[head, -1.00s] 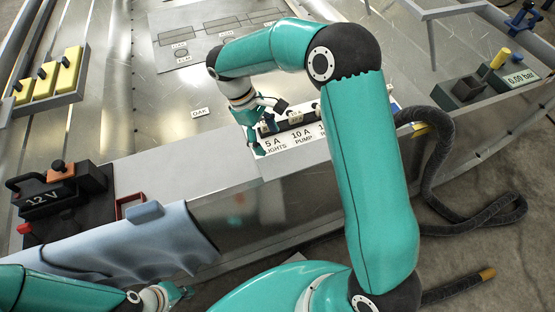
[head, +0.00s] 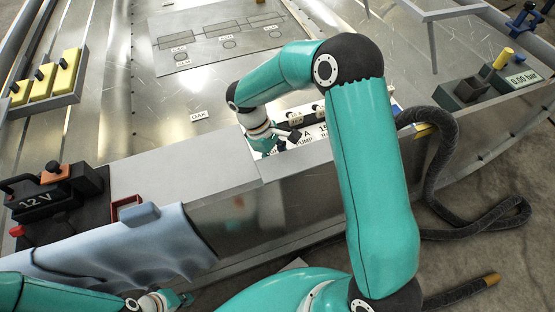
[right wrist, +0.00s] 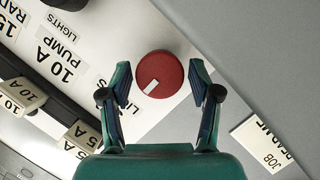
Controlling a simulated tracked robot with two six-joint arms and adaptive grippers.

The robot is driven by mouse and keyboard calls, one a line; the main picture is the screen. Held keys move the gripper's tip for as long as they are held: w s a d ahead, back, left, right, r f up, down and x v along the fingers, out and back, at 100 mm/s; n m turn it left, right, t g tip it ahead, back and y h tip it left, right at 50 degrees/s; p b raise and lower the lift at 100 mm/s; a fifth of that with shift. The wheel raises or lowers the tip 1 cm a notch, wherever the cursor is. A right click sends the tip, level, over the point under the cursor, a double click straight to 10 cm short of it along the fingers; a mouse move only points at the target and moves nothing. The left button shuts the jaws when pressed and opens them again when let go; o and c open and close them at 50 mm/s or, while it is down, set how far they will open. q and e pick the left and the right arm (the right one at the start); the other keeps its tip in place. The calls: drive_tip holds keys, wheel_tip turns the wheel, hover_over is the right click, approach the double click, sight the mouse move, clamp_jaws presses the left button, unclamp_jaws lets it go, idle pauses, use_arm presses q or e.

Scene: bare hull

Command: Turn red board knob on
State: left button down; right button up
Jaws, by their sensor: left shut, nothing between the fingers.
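The red knob (right wrist: 160,74) sits on the white labelled board (right wrist: 92,22) in the right wrist view. It is round, and its white mark lies at the lower left of its face. My right gripper (right wrist: 160,67) is open, with one finger on each side of the knob and small gaps visible. Whether the fingertips reach down around it, I cannot tell. In the head view my right gripper (head: 266,147) is over the left end of the board (head: 312,134), and the knob is hidden there. My left gripper (head: 178,300) is shut and empty at the bottom left.
Black fuse holders with cream 10 A and 5 A tags (right wrist: 22,95) stand left of the knob. A "JOB" card (right wrist: 264,143) lies at the right. A 12 V battery (head: 52,197) and a blue cloth (head: 120,250) are at the left. A dark hose (head: 450,150) runs at the right.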

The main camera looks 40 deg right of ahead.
drive_tip(key=c, duration=0.8)
drive_tip(key=shift+m, duration=0.4)
drive_tip(key=m+y+p, duration=0.1)
drive_tip(key=m, duration=0.1)
drive_tip(key=shift+w+r+m, duration=0.1)
drive_tip(key=shift+m, duration=0.3)
drive_tip(key=m+y+p, duration=0.1)
drive_tip(key=m+y, duration=0.1)
drive_tip(key=m, duration=0.2)
drive_tip(key=shift+d, duration=0.15)
drive_tip(key=m+y, duration=0.1)
drive_tip(key=m, duration=0.1)
drive_tip(key=m+p, duration=0.1)
drive_tip(key=m, duration=0.2)
drive_tip(key=shift+d+y, duration=0.15)
drive_tip(key=shift+y, duration=0.25)
drive_tip(key=shift+m+t+y+p, duration=0.3)
drive_tip(key=shift+m+t+y, duration=0.35)
drive_tip(key=shift+m, duration=1.35)
